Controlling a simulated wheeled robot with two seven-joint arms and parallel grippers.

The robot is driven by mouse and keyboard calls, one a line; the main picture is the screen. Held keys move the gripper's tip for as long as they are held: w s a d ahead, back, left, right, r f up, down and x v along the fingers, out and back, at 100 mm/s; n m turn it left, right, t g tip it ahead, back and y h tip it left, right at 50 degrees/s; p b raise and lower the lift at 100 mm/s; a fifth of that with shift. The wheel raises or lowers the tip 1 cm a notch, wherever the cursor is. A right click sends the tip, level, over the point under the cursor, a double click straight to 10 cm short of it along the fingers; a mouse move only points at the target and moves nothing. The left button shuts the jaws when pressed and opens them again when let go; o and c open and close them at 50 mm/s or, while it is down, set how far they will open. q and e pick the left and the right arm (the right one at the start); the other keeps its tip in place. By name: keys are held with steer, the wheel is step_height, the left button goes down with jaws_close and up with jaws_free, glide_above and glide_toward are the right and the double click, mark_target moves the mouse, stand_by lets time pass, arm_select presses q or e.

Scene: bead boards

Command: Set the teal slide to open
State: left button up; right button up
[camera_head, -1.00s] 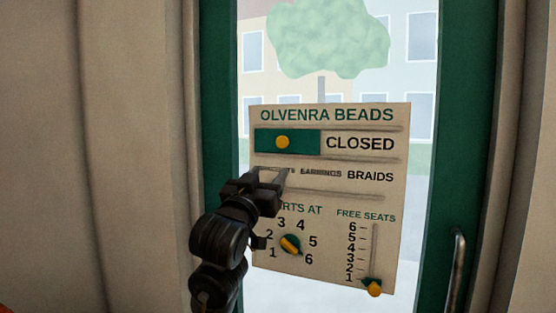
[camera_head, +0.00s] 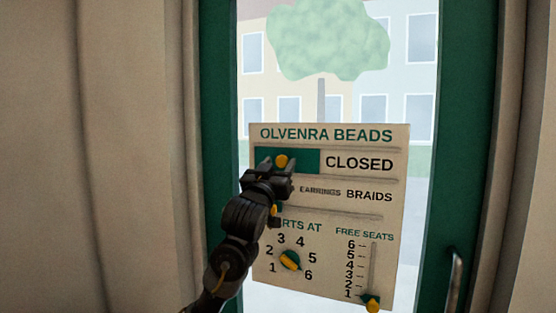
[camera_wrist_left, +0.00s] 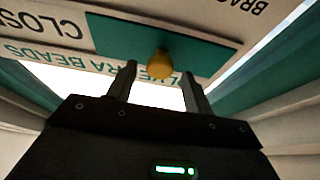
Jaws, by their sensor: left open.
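The teal slide (camera_head: 306,160) sits at the left of its track on the bead board (camera_head: 330,222), and the word CLOSED shows to its right. Its yellow knob (camera_head: 282,160) stands near the slide's middle. In the left wrist view the teal slide (camera_wrist_left: 112,36) appears upside down with its yellow knob (camera_wrist_left: 160,64). My left gripper (camera_head: 280,167) is open at the knob; in the left wrist view its two fingers (camera_wrist_left: 162,82) stand on either side below the knob, not closed on it. The gripper hides the slide's lower left part. My right gripper is not in view.
Below on the board are a row with EARRINGS and BRAIDS, a yellow-and-green dial (camera_head: 290,260) numbered 1 to 6, and a FREE SEATS slider (camera_head: 372,302) at 1. A door handle (camera_head: 454,280) stands at the right on the green door frame (camera_head: 480,150).

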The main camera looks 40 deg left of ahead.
arm_select(q)
steer(key=shift+w, duration=0.25)
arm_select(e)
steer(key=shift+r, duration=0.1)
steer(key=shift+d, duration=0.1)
